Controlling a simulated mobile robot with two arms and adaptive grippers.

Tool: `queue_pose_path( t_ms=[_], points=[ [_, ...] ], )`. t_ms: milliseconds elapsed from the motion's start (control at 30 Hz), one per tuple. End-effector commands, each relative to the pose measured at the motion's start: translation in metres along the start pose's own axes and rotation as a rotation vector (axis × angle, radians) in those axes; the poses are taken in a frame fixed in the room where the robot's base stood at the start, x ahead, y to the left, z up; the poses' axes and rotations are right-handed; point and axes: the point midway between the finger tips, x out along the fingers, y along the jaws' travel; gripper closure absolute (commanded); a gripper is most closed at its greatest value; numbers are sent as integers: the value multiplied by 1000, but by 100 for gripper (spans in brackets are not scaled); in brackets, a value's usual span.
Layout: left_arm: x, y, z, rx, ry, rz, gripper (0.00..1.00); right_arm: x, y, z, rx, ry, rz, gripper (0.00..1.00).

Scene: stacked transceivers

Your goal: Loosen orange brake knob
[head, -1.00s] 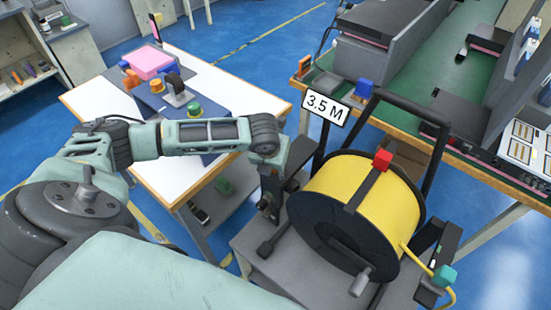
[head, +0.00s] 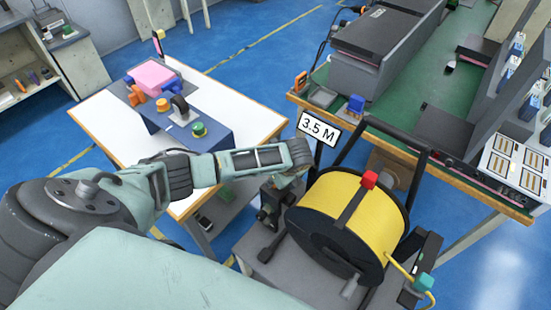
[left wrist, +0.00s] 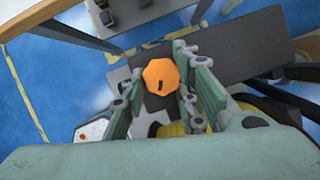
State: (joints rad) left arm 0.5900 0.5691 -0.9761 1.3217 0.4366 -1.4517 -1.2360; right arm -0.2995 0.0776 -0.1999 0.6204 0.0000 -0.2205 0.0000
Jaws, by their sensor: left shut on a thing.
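The orange brake knob (left wrist: 160,77) is a lobed disc with a short dark mark on it, seen face-on in the left wrist view. My left gripper (left wrist: 158,70) has its green-grey fingers on both sides of the knob and is shut on it. In the head view my left gripper (head: 272,202) is beside the left side of the cable reel, and the knob is hidden there. The reel (head: 372,215) holds yellow cable between black flanges on a grey stand. My right gripper is not in view.
A 3.5 M sign (head: 318,128) stands behind the reel, with a black hoop frame (head: 425,165) close by. A white table (head: 95,130) with a control box is at left. A green-topped bench (head: 400,100) is behind at right.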

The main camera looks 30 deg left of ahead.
Motion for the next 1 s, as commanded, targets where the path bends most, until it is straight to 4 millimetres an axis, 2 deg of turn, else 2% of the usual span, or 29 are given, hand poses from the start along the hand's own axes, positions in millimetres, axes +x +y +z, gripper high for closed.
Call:
queue_pose_path(
  t_ms=[133, 500, 1000],
  points=[
    [1, 4, 0, -129, -2, 71, 99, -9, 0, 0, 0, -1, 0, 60],
    [3, 3, -3, -392, -3, 183, 99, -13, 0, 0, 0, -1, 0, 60],
    [4, 3, -6, -525, -1, 242, 99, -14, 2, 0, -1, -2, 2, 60]
  ],
)
